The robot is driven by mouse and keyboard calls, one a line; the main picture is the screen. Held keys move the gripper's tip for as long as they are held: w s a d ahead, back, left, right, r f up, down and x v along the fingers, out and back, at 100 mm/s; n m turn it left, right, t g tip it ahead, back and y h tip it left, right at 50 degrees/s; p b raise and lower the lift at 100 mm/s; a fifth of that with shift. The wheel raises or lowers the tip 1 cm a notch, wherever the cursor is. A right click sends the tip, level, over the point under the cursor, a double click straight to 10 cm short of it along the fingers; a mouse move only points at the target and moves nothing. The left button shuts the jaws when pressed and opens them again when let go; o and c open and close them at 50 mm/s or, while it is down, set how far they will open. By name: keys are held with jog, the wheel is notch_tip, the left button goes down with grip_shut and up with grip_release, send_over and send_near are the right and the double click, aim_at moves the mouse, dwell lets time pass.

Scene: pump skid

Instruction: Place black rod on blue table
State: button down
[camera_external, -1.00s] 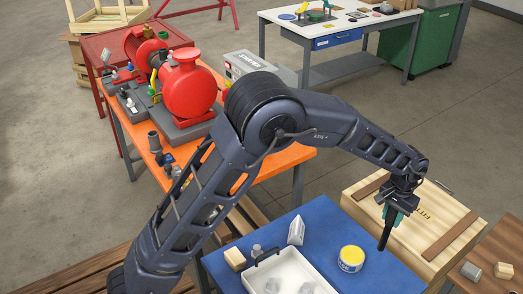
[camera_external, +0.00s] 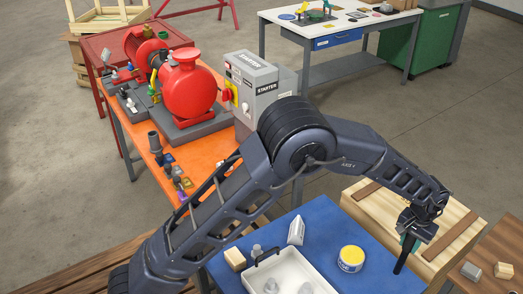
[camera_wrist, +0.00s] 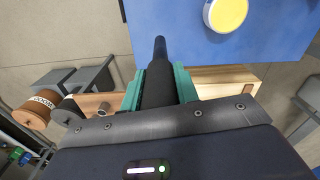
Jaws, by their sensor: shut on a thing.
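The black rod (camera_wrist: 159,65) is held between the teal fingers of my gripper (camera_wrist: 160,88) in the wrist view, its far end over the blue surface. In the external view my gripper (camera_external: 409,240) is above the right part of the blue table (camera_external: 335,215), close to the wooden crate. The black rod (camera_external: 402,258) hangs down from it, slightly tilted. I cannot tell whether its lower end touches the table top. The blue table (camera_wrist: 180,25) also shows in the wrist view.
A yellow-lidded tin (camera_external: 351,259) stands on the blue table left of the rod. A white tray (camera_external: 262,275), a wooden block (camera_external: 235,258) and a white wedge-shaped item (camera_external: 296,231) are further left. A wooden crate (camera_external: 448,248) adjoins the table on the right.

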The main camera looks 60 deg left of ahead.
aim_at(402, 260)
jog(key=shift+f, duration=4.55)
jog(key=c, duration=1.1)
grip_release()
jog(key=shift+o, duration=0.2)
